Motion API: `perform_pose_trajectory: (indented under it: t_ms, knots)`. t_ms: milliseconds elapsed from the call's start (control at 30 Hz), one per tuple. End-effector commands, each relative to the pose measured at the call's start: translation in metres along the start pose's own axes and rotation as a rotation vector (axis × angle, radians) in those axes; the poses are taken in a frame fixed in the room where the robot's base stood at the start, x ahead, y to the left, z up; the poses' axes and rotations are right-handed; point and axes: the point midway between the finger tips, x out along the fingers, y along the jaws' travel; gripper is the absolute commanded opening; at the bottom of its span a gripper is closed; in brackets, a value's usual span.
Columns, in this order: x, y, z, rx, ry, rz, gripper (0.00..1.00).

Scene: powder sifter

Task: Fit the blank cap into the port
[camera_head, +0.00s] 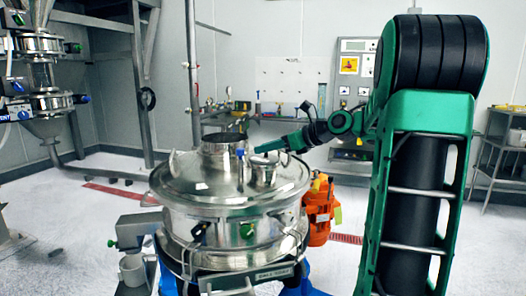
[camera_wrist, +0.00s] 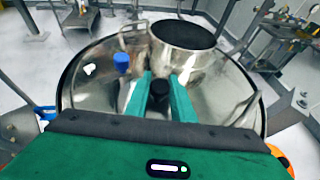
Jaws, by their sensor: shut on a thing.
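My gripper (camera_head: 258,148) reaches in from the right over the lid of the steel sifter (camera_head: 190,185). In the wrist view its two green fingers (camera_wrist: 163,92) are shut on a small black piece (camera_wrist: 158,90), which looks like the knob of the blank cap. The rest of the cap is hidden by the fingers and my wrist. A short steel port (camera_head: 263,177) stands on the lid just below my gripper, with a pale round top. I cannot tell whether the cap touches or sits in the port.
A wider, dark-topped port (camera_head: 222,143) stands to the left and behind; the wrist view shows it ahead (camera_wrist: 183,38). A blue-topped fitting (camera_head: 240,155) rises between the ports. An orange motor (camera_head: 319,210) is at the sifter's right side. A bench stands behind.

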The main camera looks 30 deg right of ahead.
Motion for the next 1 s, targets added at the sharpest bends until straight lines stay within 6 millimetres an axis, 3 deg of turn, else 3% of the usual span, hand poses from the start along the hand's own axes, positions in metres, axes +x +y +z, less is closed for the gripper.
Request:
perform_pose_trajectory:
  t_ms: [33, 100, 533, 1000]
  knots:
    - [0.002, 0.002, -0.004, 0.005, 0.007, 0.008, 0.27]
    - [0.002, 0.002, -0.004, 0.005, 0.007, 0.008, 0.41]
    - [-0.009, 0.001, -0.002, 0.003, 0.003, 0.004, 0.41]
    - [-0.094, 0.000, -0.002, 0.002, 0.003, 0.001, 0.41]
